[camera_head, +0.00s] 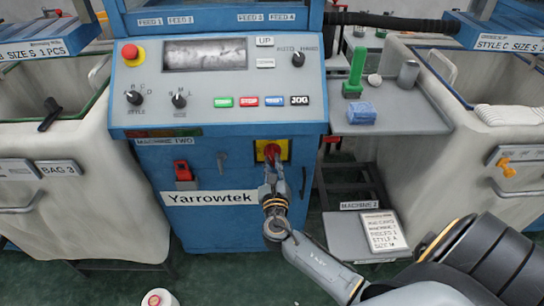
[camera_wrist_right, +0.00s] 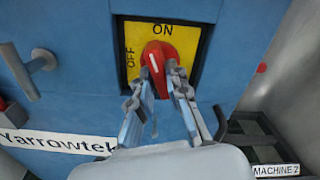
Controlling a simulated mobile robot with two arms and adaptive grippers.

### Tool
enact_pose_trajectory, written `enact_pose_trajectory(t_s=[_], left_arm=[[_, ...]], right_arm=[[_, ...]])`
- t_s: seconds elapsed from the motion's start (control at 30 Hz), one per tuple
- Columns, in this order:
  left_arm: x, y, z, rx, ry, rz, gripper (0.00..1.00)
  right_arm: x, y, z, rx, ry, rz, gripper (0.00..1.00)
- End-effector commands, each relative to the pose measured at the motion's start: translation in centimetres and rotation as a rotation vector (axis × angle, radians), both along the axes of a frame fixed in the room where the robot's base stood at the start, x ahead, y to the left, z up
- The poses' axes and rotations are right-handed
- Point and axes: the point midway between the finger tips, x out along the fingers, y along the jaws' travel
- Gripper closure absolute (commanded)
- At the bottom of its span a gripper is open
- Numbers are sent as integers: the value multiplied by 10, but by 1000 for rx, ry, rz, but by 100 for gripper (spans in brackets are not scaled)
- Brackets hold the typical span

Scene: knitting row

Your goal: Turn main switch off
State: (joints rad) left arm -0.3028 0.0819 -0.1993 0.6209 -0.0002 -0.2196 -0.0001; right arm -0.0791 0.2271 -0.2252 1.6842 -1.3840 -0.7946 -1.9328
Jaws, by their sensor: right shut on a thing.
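The main switch is a red rotary knob (camera_head: 272,150) on a yellow plate (camera_head: 284,145) on the front of the blue machine. In the right wrist view the knob (camera_wrist_right: 157,56) has a white mark that points up and slightly left, closer to the word ON at the top of the plate (camera_wrist_right: 198,48) than to OFF at its left. My right gripper (camera_head: 271,165) reaches the knob from below and in front. In the wrist view its two fingers (camera_wrist_right: 159,82) are shut on the knob's lower sides. My left gripper is not in view.
A grey T-shaped handle (camera_wrist_right: 30,68) and a red-fronted lock or box (camera_head: 183,172) are left of the switch. Above is the control panel (camera_head: 215,80) with a red stop button (camera_head: 131,53). Fabric bins (camera_head: 90,190) stand either side; a side shelf (camera_head: 405,112) holds small items.

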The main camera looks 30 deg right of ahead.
Motion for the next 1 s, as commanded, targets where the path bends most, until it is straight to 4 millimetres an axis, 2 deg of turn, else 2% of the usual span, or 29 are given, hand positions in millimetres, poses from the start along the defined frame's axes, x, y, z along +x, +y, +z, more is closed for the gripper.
enact_pose_trajectory(t_s=[1.0], left_arm=[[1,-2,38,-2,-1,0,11]], right_arm=[[0,0,2,-219,133,0,100]])
